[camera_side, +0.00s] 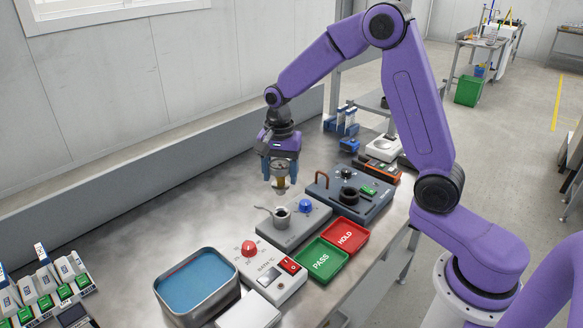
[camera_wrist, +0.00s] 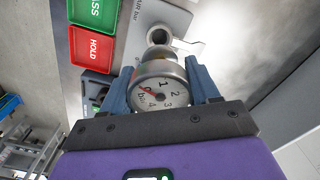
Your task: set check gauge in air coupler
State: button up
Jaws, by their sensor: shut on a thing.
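The check gauge (camera_wrist: 160,86) is a round silver dial with a white face, a red needle and figures in bar. It also shows small in the side view (camera_side: 280,183). My gripper (camera_side: 280,172) is shut on it, with one blue finger on each side of the dial in the wrist view (camera_wrist: 158,90). The air coupler (camera_side: 280,216) is a metal cup with a side lever on a grey block. It also shows in the wrist view (camera_wrist: 161,34). The gauge is held upright above the coupler, with a visible gap. The gauge's lower end partly hides the coupler in the wrist view.
A green PASS tray (camera_side: 320,260) and red HOLD tray (camera_side: 346,236) lie right of the coupler block. A blue knob (camera_side: 306,205) stands on the block. A white unit with a red knob (camera_side: 249,248) and a water tub (camera_side: 197,285) are nearer. The bench left of the block is clear.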

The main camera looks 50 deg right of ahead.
aim_at(281, 187)
jog(key=shift+f, duration=3.7)
jog(key=shift+f, duration=0.55)
jog(key=o, duration=1.4)
